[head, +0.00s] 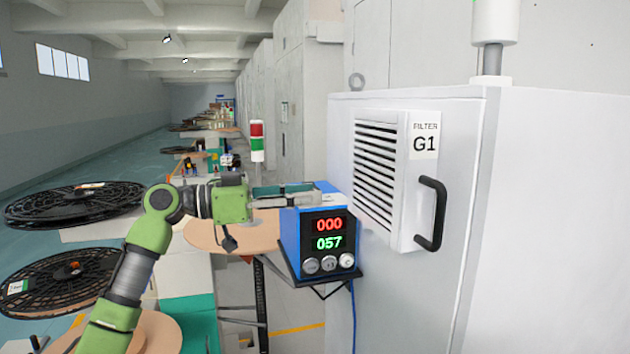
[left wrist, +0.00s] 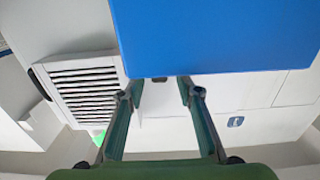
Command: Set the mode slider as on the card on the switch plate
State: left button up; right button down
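My left gripper (head: 312,192) reaches in from the left, just behind and above the blue counter box (head: 290,240). In the left wrist view its two fingers (left wrist: 158,92) stand apart with nothing clear held between them. The blue surface (left wrist: 215,35) fills the top of that view and hides part of what lies beyond the fingertips; whether they touch it I cannot tell. I cannot make out the mode slider, the switch plate or the card in either view. My right gripper is not in view.
The counter box has a red 000 and a green 057 display and a row of round buttons (head: 329,263). A white cabinet (head: 400,300) with a FILTER G1 vent panel (head: 376,170) and black handle (head: 432,213) stands at right. Cable reels (head: 75,205) lie at left.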

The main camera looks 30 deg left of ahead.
aim_at(335, 201)
pick_arm(q)
jog(key=shift+p+x, duration=0.35)
jog(key=shift+x, duration=0.95)
jog(key=shift+s, duration=0.1)
grip_shut()
jog(key=shift+p+x, duration=0.5)
jog(key=shift+x, duration=1.45)
jog(key=shift+r, duration=0.1)
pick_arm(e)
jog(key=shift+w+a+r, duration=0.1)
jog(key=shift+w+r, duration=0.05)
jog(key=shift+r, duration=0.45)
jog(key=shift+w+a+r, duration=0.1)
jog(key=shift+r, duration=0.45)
pick_arm(q)
grip_release()
jog(key=shift+d, duration=0.1)
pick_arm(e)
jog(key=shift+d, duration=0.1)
